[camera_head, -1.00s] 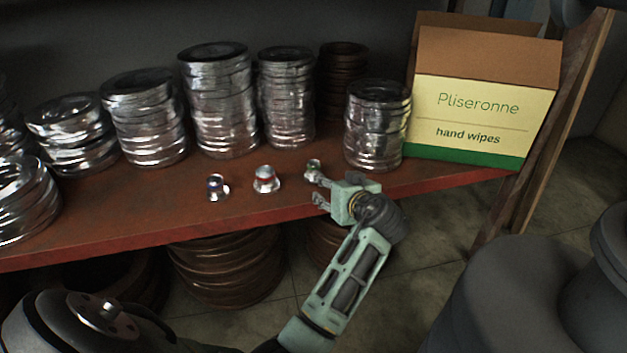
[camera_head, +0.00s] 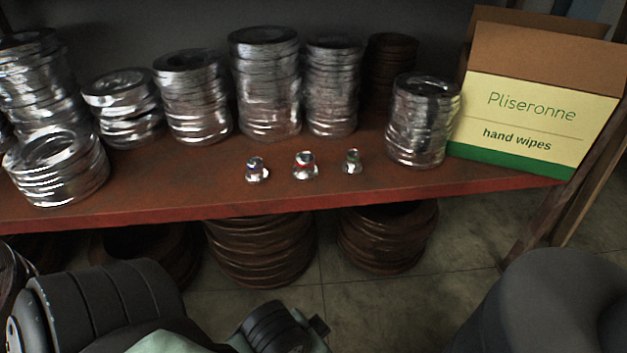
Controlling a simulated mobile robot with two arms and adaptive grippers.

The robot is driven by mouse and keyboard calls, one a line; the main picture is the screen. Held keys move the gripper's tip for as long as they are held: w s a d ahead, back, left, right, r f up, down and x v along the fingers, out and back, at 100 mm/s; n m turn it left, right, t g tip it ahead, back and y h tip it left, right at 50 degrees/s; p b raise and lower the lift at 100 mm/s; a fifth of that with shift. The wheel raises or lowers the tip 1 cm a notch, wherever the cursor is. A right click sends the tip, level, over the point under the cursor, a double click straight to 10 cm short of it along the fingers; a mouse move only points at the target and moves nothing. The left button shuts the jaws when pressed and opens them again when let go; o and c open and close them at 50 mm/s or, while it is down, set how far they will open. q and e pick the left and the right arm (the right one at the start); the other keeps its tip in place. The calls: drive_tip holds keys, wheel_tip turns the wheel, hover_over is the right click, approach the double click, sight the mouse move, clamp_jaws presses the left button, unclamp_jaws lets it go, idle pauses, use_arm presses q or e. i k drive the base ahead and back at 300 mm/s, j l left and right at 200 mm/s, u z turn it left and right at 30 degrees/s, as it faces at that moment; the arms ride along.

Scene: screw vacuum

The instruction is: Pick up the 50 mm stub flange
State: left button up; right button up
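Three small silver flanges stand upright in a row near the front edge of the red-brown shelf (camera_head: 150,195): a left flange (camera_head: 257,171), a middle flange (camera_head: 305,168) and a right flange (camera_head: 352,164). The middle one looks widest and has a red patch. No size marks are readable, so I cannot tell which is 50 mm. No gripper touches them. Parts of my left arm show along the bottom edge, below the shelf, but its fingers are not visible. My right gripper is not in view.
Tall stacks of silver rings (camera_head: 266,85) line the shelf's back, with one stack (camera_head: 422,125) to the right of the flanges. A hand wipes box (camera_head: 540,115) stands at the right end. Brown rings (camera_head: 262,250) lie below. Shelf space around the flanges is clear.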

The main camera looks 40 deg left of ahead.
sight(304, 170)
drive_tip(key=u, duration=1.35)
